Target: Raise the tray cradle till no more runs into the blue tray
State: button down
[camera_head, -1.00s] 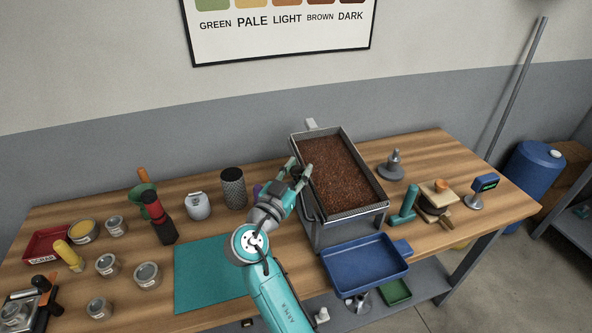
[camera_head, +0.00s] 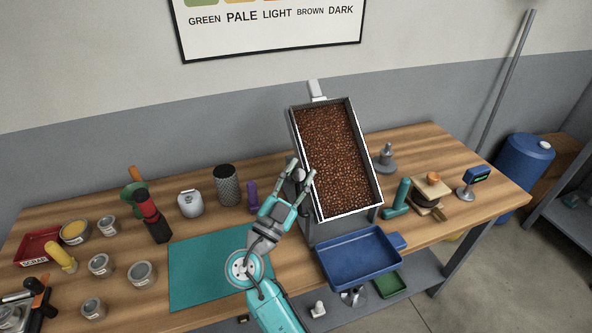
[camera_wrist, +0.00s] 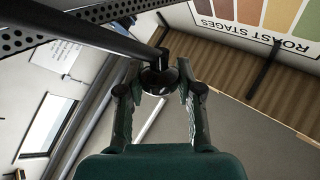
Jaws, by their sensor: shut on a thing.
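The tray cradle (camera_head: 294,126) is a grey metal frame filled with brown beans (camera_head: 335,155). It is tilted, with its far end high and its near end low, just above the blue tray (camera_head: 358,263). The blue tray lies level below that end, and I see no beans in it. My gripper (camera_head: 302,171) is at the cradle's left side, shut on a dark round knob (camera_head: 299,175). In the wrist view the knob (camera_wrist: 160,76) sits between the two fingers. The fingers partly hide the knob in the head view.
A purple item (camera_head: 252,196), a dark mesh cylinder (camera_head: 226,185) and a white canister (camera_head: 190,203) stand left of the cradle. A teal mat (camera_head: 205,270) lies in front, clear apart from my arm over it.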

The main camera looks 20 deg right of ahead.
jog(key=shift+s+f+m+g+h, duration=0.15)
jog(key=shift+s+m+g+h, duration=0.6)
jog(key=shift+s+m+h, duration=0.75)
jog(key=shift+s+f+m+g+h, duration=0.15)
jog(key=shift+s+m+g+h, duration=0.7)
jog(key=shift+m, duration=1.05)
jog(key=shift+s, duration=0.25)
jog(key=c, duration=0.8)
grip_release()
jog(key=shift+o, duration=0.2)
jog(key=v, duration=1.2)
jog(key=shift+f, duration=0.15)
